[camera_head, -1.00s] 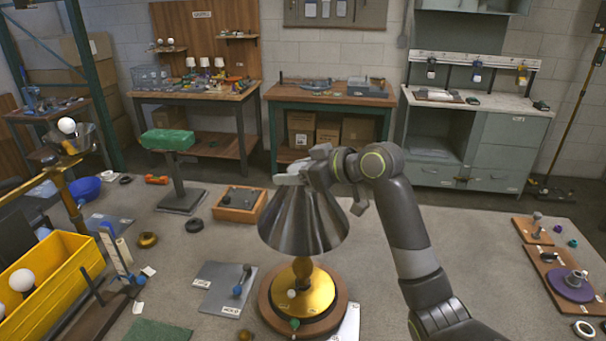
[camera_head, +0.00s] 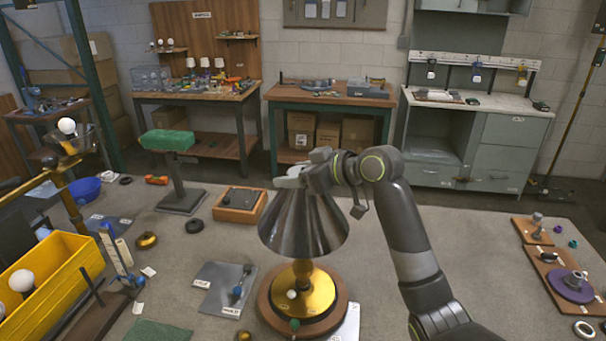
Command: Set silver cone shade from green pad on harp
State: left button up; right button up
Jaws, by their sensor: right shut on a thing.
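The silver cone shade (camera_head: 302,226) is upright over the brass lamp base (camera_head: 304,288), which stands on a round wooden foot (camera_head: 271,312). My right gripper (camera_head: 293,178) is shut on the top of the shade. The harp is hidden inside the shade, so I cannot tell whether the shade rests on it. A green pad (camera_head: 160,330) lies bare at the bottom edge, left of the lamp. My left gripper is not in view.
A grey plate (camera_head: 215,283) with a blue-ended part lies left of the lamp. A yellow bin (camera_head: 60,290) holds white bulbs at the far left. A wooden tray (camera_head: 240,205) sits behind the lamp. Wooden boards with parts (camera_head: 548,262) lie at the right.

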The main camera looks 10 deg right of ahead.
jog(key=shift+f, duration=0.15)
dwell(0.7)
jog(key=o, duration=1.8)
jog(key=b+v, duration=0.4)
jog(key=v, duration=1.3)
jog(key=shift+s+d+b, duration=0.1)
jog(key=shift+s+b, duration=0.15)
jog(key=shift+b, duration=0.05)
